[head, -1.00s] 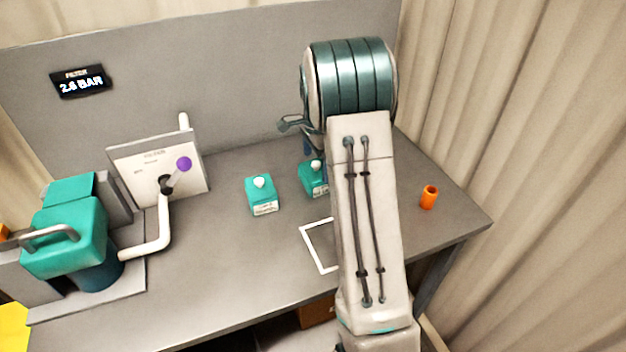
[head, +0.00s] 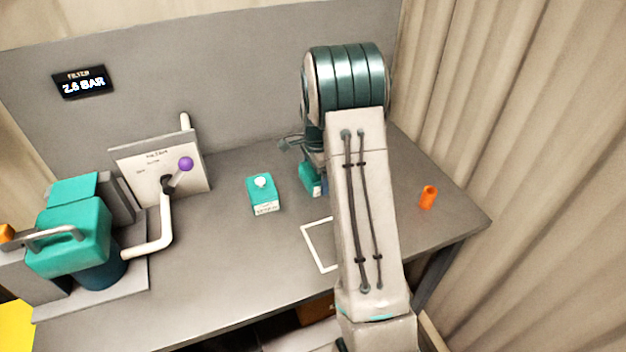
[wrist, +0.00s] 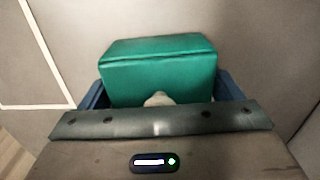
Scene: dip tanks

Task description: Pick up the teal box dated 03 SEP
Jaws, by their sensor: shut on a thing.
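Two teal boxes with white knobs on top are on the grey table. One teal box (head: 262,195) stands in the open, left of my arm, with a white label too small to read. The other teal box (head: 308,178) is mostly hidden behind my arm; it fills the middle of the wrist view (wrist: 158,72). My gripper (wrist: 160,98) is shut on this box, with a blue finger on each side of it. Its date is not legible in either view. I cannot tell whether it is lifted off the table.
A white square outline (head: 321,245) is marked on the table in front. An orange cup (head: 428,197) stands at the right. A filter unit with a teal housing (head: 72,238), white pipe (head: 160,235) and purple-knobbed lever (head: 185,164) occupies the left. A grey back panel (head: 230,90) bounds the table.

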